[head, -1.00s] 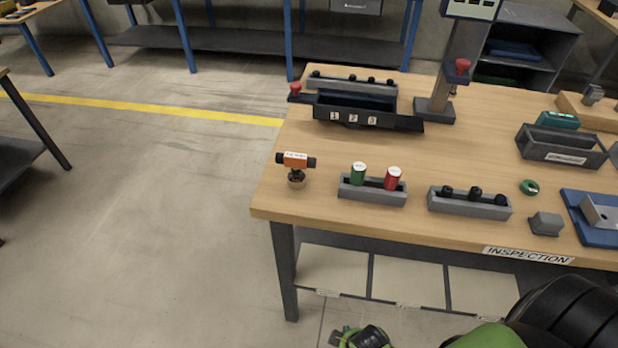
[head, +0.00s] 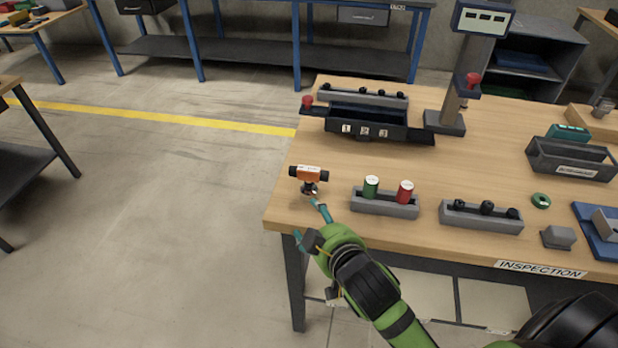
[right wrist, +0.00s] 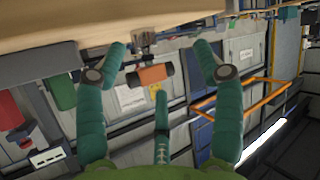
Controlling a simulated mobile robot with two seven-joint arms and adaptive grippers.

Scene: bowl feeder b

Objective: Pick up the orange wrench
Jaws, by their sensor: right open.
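The orange wrench (head: 309,174) is a short orange body with black ends. It sits on a small stand near the table's front left corner. My right gripper (head: 306,217) is just in front of it, at the table edge, with its teal fingers apart and nothing between them in the head view. In the right wrist view, the wrench (right wrist: 151,75) shows between the spread fingers (right wrist: 159,48), beyond the third finger; contact cannot be made out. My left gripper is not in view.
A grey holder (head: 385,205) with a green and a red cylinder stands right of the wrench. Another grey holder (head: 480,217) with black pegs is farther right. A dark numbered bin (head: 365,122) stands behind. The table left of the wrench is clear.

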